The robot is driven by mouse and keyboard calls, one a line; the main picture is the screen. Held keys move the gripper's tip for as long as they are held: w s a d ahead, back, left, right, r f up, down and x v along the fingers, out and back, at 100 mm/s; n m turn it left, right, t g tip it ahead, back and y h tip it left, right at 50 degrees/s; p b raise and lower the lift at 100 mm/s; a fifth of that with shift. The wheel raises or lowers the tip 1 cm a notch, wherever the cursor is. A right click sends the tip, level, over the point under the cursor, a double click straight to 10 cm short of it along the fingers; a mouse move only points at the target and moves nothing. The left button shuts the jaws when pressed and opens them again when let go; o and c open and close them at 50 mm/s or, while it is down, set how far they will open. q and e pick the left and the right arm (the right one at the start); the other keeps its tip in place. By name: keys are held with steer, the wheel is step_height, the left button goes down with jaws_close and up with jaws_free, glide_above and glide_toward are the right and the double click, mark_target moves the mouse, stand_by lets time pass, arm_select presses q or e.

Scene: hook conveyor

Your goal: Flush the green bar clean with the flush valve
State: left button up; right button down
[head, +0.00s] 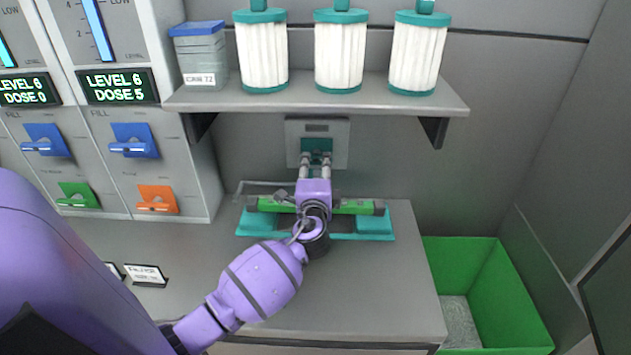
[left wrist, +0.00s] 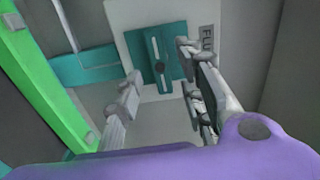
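The green bar (head: 354,207) lies across teal rests (head: 375,224) on the counter against the wall; its middle is hidden behind my left gripper. It also shows along the left side of the left wrist view (left wrist: 40,82). The flush valve, a teal handle (head: 317,145) on a light grey wall plate (head: 340,133), is above the bar. My left gripper (head: 315,162) reaches over the bar to the valve, fingers open and apart. In the left wrist view the teal handle (left wrist: 157,50) is ahead, between and beyond the fingertips. Contact is not clear. My right gripper is not in view.
A shelf (head: 290,94) above holds several white filter cylinders (head: 338,55) and a blue-lidded box (head: 200,58). Dispensers with blue levers (head: 134,140) stand at left. A green bin (head: 485,262) is at right. The front counter is mostly clear.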

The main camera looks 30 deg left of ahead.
arm_select(q)
steer(key=v, duration=0.7)
steer(key=shift+s, duration=0.25)
